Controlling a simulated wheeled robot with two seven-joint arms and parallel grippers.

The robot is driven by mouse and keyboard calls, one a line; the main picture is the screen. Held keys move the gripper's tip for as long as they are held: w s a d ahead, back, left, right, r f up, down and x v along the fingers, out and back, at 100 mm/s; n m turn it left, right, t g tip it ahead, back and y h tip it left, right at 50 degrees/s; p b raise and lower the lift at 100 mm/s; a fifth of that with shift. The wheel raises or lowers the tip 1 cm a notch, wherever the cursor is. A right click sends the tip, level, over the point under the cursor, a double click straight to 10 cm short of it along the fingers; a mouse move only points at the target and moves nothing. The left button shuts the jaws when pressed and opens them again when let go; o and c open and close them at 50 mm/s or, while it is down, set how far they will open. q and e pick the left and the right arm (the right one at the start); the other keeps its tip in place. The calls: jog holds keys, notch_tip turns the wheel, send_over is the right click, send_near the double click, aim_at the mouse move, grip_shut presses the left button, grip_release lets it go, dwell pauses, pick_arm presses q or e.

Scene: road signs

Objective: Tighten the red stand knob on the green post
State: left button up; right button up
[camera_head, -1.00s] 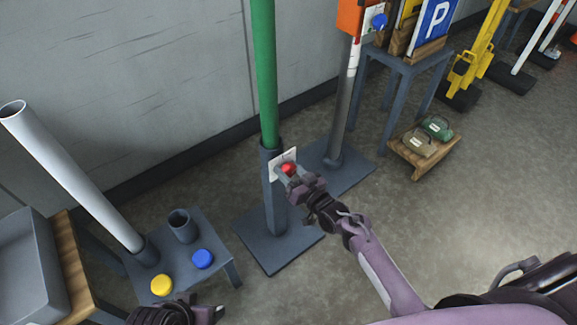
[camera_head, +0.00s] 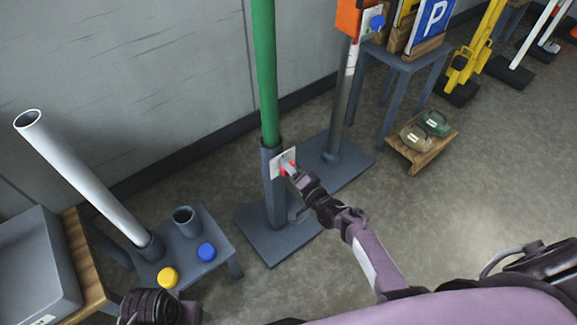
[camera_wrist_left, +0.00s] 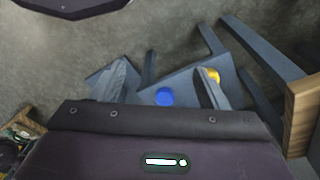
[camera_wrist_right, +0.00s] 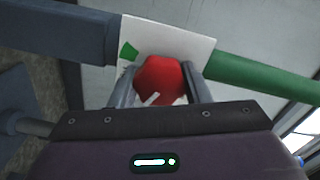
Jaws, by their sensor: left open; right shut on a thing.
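The green post (camera_head: 264,75) stands upright in a grey-blue stand sleeve (camera_head: 274,190) on a flat base. The red knob (camera_head: 287,167) sits in front of a white plate (camera_head: 276,163) on that sleeve. My right gripper (camera_head: 290,168) is shut on the red knob, covering part of it. In the right wrist view the red knob (camera_wrist_right: 160,80) lies between the two fingers, with a white mark on its lower face and a green mark on the plate (camera_wrist_right: 190,48) beside it. My left gripper (camera_wrist_left: 163,88) is open and empty above the small table.
The small grey-blue table (camera_head: 222,240) holds a cup (camera_head: 184,220), a blue knob (camera_head: 206,252), a yellow knob (camera_head: 168,277) and a leaning white tube (camera_head: 80,175). A grey pole with an orange box (camera_head: 354,17) stands behind right.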

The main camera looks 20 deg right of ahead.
jog(key=m+p, duration=0.1)
jog(key=m, duration=0.3)
pick_arm(q)
notch_tip(320, 180, down, 7)
jog(key=shift+w+a+r+p, duration=0.2)
jog(key=shift+w+p, duration=0.15)
jog(key=shift+p, duration=0.05)
pick_arm(e)
jog(key=shift+m, duration=1.8)
pick_arm(q)
jog(key=shift+s+f, duration=0.1)
jog(key=shift+f, duration=0.05)
pick_arm(e)
jog(key=o, duration=1)
